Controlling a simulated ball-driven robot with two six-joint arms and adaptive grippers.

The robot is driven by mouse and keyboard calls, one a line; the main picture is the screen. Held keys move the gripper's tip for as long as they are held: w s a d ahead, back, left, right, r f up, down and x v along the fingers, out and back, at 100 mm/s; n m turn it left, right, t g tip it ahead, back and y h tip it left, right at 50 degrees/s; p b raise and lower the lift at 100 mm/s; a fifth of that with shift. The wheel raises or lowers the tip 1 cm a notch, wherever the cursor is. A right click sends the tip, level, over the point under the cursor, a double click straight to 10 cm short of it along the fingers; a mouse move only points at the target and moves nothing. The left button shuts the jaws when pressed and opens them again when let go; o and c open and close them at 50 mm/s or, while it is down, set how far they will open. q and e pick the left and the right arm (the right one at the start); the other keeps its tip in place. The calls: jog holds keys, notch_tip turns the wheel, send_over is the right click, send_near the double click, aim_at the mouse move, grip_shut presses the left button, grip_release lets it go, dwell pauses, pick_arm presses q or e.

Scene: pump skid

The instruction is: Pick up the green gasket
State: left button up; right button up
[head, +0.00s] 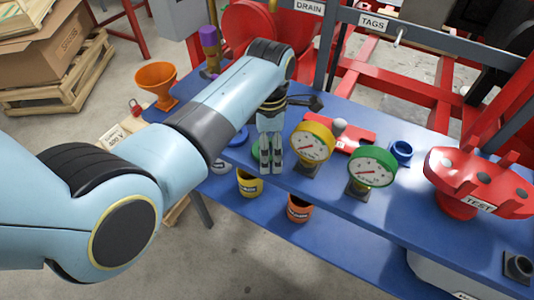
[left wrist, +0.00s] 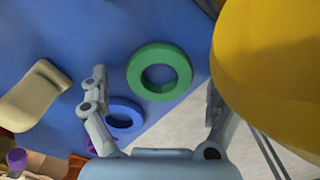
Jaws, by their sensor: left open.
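The green gasket (left wrist: 138,76) is a flat ring lying on the blue bench top near its edge in the left wrist view. In the head view only a sliver of the green gasket (head: 256,151) shows beside my gripper; the rest is hidden. My left gripper (head: 271,169) points down over the bench near it. In the left wrist view my left gripper (left wrist: 155,88) is open and empty, with its fingers spread to either side of the ring. I cannot tell the height left between them. My right gripper is in neither view.
A blue ring (left wrist: 112,113) lies close to the green gasket. A yellow gauge (head: 311,143) stands just right of the gripper and looms large in the wrist view. A green gauge (head: 371,166) and red test fixture (head: 480,178) stand farther right. Cups sit on the lower shelf.

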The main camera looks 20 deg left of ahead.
pick_arm(q)
jog(key=shift+r, duration=0.1)
jog(key=c, duration=1.3)
